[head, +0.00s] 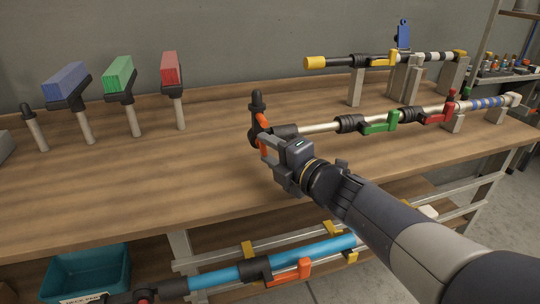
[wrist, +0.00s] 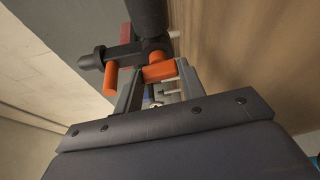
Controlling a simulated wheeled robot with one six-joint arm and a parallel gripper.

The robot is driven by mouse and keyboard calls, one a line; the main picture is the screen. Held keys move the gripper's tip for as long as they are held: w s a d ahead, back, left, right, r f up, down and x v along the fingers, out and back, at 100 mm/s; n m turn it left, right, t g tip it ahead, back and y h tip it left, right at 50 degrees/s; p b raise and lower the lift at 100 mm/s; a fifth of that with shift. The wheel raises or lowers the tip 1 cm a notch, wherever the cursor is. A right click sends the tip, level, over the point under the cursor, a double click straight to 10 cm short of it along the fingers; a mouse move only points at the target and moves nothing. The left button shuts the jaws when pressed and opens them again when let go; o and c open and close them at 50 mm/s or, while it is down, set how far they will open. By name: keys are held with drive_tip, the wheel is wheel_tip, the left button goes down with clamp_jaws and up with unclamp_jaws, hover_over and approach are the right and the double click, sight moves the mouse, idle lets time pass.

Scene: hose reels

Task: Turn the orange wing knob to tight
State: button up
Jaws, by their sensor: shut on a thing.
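The orange wing knob (head: 261,121) is at the near-left end of a metal rod assembly (head: 318,128), by a black fitting with an upright black post (head: 256,102). My gripper (head: 267,143) is shut on the knob from the front. In the wrist view one orange wing (wrist: 158,71) lies between the fingers of my gripper (wrist: 158,80). Another orange wing (wrist: 110,80) sticks out to the left, outside the fingers. My gripper partly hides the knob in the head view. I cannot read a tightness mark.
Green (head: 380,124) and red (head: 438,112) clamps sit along the rod. A yellow-capped rod (head: 350,61) lies behind. Blue (head: 65,81), green (head: 119,74) and red (head: 171,67) blocks on posts stand left. The wooden bench (head: 150,180) is clear at front left.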

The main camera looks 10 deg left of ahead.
drive_tip(key=shift+f+m+y+b, duration=0.15)
drive_tip(key=shift+m+y+b, duration=0.15)
drive_tip(key=shift+m, duration=0.2)
idle(0.3)
drive_tip(key=o, duration=1)
drive_tip(key=p+v, duration=0.1)
drive_tip(key=v, duration=1)
drive_tip(key=shift+p, duration=0.4)
drive_tip(key=shift+a+f, duration=0.1)
drive_tip(key=shift+a, duration=0.1)
